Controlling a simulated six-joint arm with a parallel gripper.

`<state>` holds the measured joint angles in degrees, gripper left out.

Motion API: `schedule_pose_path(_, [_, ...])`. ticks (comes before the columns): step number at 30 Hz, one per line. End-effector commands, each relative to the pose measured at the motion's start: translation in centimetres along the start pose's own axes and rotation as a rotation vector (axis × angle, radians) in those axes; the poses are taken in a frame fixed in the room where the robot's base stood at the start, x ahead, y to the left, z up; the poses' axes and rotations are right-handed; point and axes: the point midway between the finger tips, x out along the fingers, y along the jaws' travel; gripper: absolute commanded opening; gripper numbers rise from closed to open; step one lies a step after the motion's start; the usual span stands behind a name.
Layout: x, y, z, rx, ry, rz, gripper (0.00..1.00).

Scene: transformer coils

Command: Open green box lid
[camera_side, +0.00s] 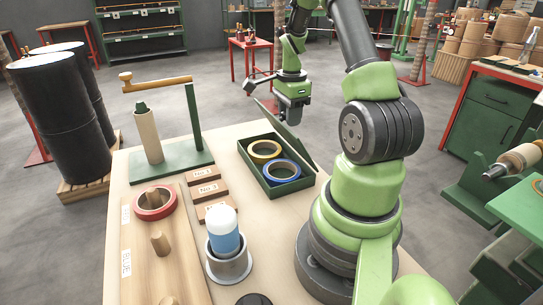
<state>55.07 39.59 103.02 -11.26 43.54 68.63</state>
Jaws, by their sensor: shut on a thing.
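The green box (287,189) stands open on the table. A yellow ring (264,149) and a blue ring (281,171) lie inside it, side by side. Its dark green lid (304,145) is raised and tilted along the box's far right side. My gripper (291,121) points down at the lid's upper edge and is shut on it. The fingertips are small and partly hidden against the lid.
A green stand (194,117) with a wooden arm is left of the box. Small labelled wooden blocks (208,190), a blue-and-white bottle in a metal cup (223,240), and a wooden board with a red ring (154,203) occupy the near left. Bare table shows around the box.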

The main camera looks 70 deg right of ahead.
Motion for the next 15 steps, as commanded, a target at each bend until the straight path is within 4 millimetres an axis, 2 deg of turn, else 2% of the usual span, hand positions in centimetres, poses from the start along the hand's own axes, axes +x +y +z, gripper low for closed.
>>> schedule_pose_path(3, [-0.1,-0.1,-0.9,0.000,0.003,-0.004,0.09])
schedule_pose_path(15, [-0.1,-0.1,-2.3,0.000,0.003,-0.004,0.09])
